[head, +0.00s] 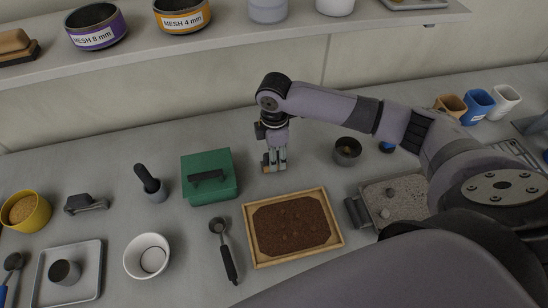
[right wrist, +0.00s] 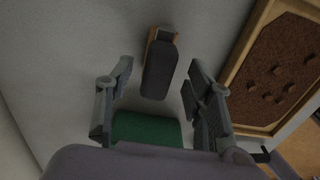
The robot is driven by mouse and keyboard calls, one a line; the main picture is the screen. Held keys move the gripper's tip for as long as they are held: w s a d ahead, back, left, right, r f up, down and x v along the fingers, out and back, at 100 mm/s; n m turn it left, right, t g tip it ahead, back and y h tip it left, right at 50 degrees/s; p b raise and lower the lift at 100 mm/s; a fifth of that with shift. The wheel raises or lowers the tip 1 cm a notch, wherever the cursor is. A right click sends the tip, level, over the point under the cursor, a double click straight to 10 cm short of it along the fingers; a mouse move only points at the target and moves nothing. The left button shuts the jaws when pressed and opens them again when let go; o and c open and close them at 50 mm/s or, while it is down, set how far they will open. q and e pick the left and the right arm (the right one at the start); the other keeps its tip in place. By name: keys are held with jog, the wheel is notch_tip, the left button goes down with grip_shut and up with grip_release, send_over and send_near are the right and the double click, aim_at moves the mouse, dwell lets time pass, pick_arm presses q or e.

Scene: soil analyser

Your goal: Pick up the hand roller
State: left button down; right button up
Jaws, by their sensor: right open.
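A dark grey rounded piece with a tan wooden end (right wrist: 159,72), which looks like the hand roller, lies between and just beyond the fingertips. I cannot tell whether they touch it. In the head view my gripper hides most of this piece; a small tan end (head: 266,169) shows at the fingertips. My left gripper is not in view.
The green box (head: 222,170) with a black handle stands to the left. The wooden soil tray (head: 253,253) is in front, a dark cup (head: 347,151) to the right. A black-handled scoop (head: 229,262) lies left of the soil tray. A shelf (head: 235,39) runs along the back.

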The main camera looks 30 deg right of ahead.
notch_tip(320, 180, down, 3)
jog(key=shift+w+r, duration=0.1)
jog(key=shift+r, duration=0.05)
jog(key=c, duration=0.5)
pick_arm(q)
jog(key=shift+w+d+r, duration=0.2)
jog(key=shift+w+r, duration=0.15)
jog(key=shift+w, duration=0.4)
pick_arm(e)
grip_shut()
